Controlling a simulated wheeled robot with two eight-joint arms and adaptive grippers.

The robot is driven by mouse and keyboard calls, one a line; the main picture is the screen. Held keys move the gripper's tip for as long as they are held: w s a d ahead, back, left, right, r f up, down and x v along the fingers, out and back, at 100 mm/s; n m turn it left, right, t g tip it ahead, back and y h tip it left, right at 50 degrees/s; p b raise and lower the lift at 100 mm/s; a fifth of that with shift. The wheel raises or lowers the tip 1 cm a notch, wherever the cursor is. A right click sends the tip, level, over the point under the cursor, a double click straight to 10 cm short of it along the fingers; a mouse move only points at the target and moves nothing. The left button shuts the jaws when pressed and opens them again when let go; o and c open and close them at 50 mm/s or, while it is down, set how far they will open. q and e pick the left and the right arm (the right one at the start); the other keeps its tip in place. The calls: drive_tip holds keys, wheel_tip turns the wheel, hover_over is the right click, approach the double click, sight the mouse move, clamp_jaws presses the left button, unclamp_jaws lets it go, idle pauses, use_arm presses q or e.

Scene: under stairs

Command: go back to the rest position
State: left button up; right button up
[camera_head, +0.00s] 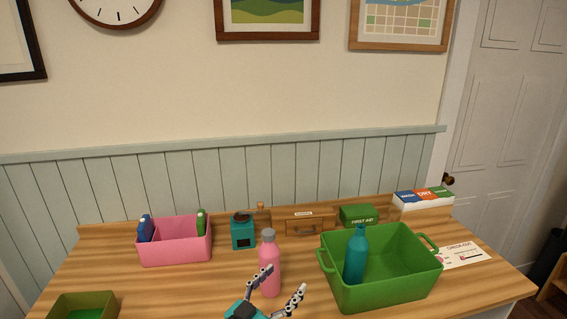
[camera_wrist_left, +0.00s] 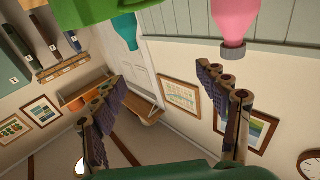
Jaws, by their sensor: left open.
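My left gripper (camera_head: 287,278) is open at the table's front middle, its fingers pointing up and apart. Its fingers also show in the left wrist view (camera_wrist_left: 162,80), with nothing between them. A pink bottle with a grey cap (camera_head: 268,255) stands upright on the table; one finger overlaps its lower part in the head view, and I cannot tell if they touch. The bottle also shows in the wrist view (camera_wrist_left: 235,22). A teal bottle (camera_head: 357,256) stands in the green crate (camera_head: 390,288). My right gripper is not in view.
A pink bin (camera_head: 178,253) with small items stands left on the wooden table (camera_head: 210,290). Behind are a teal grinder-like box (camera_head: 243,235), a small drawer unit (camera_head: 307,227) and a green first aid box (camera_head: 358,215). A green tray (camera_head: 60,304) is at front left.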

use_arm(q)
drive_tip(key=w+a+r+n+t+y, duration=0.1)
drive_tip(key=a+r+n+t+y, duration=0.15)
drive_tip(key=a+y, duration=0.3)
drive_tip(key=w+a+r+n+t+y, duration=0.1)
drive_tip(key=a+r+n+y, duration=0.1)
drive_tip(key=a+n+y, duration=0.35)
drive_tip(key=s+a+f+n+g+y, duration=0.1)
drive_tip(key=s+a+f+g+y, duration=0.25)
drive_tip(key=a, duration=0.55)
drive_tip(key=s+d+f+g+h, duration=0.1)
drive_tip(key=s+f+g, duration=0.3)
drive_tip(key=s, duration=0.4)
drive_tip(key=s+d+f+m+g+h, duration=0.1)
drive_tip(key=s+f+g+h, duration=0.1)
drive_tip(key=s+f+g, duration=0.2)
drive_tip(key=s+f, duration=0.3)
drive_tip(key=s, duration=0.1)
